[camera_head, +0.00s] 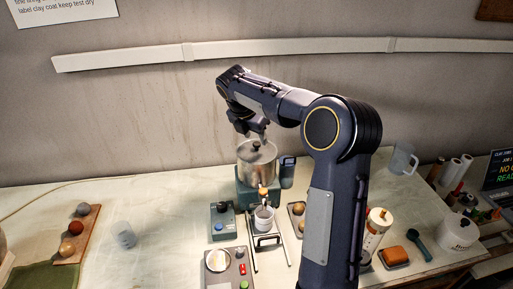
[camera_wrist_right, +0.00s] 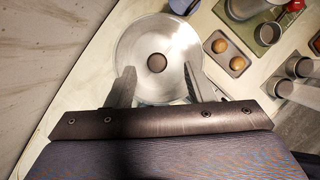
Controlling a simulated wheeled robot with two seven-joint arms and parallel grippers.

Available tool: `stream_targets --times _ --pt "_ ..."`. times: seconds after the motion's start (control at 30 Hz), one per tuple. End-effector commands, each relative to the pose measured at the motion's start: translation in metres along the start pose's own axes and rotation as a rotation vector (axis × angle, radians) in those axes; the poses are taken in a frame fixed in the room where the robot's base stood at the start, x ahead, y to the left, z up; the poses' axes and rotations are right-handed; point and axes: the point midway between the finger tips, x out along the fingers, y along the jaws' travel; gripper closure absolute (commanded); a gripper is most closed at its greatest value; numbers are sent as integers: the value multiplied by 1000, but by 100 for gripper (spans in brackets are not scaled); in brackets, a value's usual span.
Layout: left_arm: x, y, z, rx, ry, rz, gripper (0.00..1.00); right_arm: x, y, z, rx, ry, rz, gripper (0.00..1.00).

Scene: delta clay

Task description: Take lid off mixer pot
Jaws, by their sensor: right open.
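The mixer pot (camera_head: 258,172) is a silver metal pot on a teal base, with a metal lid (camera_head: 269,153) on top. The lid has a small dark knob (camera_head: 256,146). My right gripper (camera_head: 255,137) is just above the lid, open and empty. In the right wrist view the round shiny lid (camera_wrist_right: 135,45) is seen from above with its knob (camera_wrist_right: 156,62) in the centre. The two fingers of the right gripper (camera_wrist_right: 157,80) are spread to either side, slightly short of the knob in the picture. My left gripper is not in view.
In front of the pot stand a metal frame with a small cup (camera_head: 264,217), a dark control box (camera_head: 222,220) and a tray with buttons (camera_head: 228,270). A clear cup (camera_head: 124,236) and a wooden board of balls (camera_head: 76,236) are at left. The back-left table is clear.

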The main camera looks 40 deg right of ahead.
Motion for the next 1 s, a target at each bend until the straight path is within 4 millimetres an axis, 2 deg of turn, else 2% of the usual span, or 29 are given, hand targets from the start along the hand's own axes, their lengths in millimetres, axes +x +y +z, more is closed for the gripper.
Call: stream_targets --times 0.03,0.2,0.47,0.57,0.83,1.0 --pt "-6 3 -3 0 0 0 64 7 2 0 -2 3 -6 52" --pt "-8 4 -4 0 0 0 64 28 2 -1 0 2 -2 52" --pt "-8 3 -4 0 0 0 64 32 3 -1 1 1 1 52" --pt "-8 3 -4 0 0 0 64 32 3 -1 1 1 1 63" --pt "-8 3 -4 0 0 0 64 32 3 -1 1 1 1 98" --pt "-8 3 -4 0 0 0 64 32 3 -1 2 1 2 100"
